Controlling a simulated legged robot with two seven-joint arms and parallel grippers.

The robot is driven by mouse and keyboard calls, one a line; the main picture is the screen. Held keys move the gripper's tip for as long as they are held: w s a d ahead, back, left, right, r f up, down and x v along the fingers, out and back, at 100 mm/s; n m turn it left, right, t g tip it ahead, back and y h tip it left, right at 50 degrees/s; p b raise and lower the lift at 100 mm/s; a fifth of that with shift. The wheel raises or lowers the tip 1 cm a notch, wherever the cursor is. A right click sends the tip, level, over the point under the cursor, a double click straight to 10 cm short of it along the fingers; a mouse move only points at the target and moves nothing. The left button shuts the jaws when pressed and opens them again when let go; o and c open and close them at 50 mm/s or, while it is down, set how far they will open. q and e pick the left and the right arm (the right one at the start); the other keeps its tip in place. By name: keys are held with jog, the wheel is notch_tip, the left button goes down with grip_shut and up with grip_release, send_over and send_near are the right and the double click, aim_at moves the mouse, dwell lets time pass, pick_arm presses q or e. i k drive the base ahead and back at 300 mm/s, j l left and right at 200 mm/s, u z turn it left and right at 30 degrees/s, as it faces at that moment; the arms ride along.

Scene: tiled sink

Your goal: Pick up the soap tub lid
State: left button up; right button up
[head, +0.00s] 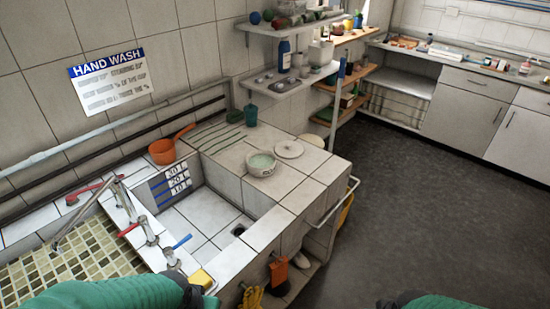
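The soap tub lid (290,149) is a flat, round, cream disc with a small raised middle. It lies on the tiled counter, just behind and right of the soap tub (261,164), apart from it or nearly so. The tub is round and pale, open on top, with light green contents. My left gripper (194,294) shows only as a dark part at the end of the green sleeve, low in front of the sink. My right gripper (388,303) shows only as a dark bit at the bottom edge. Both are well away from the lid; their fingers cannot be made out.
An orange pan (166,149) and a green cup (250,116) stand at the back of the counter. The sunken sink (205,222) lies in front of the tub, with taps (146,231) on its left. A white rail (335,204) runs along the counter's right side. A yellow sponge (201,279) sits in front.

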aim_at(287, 150)
jog(key=i+l, duration=1)
jog(key=i+l+u, duration=0.15)
jog(key=i+l, duration=0.8)
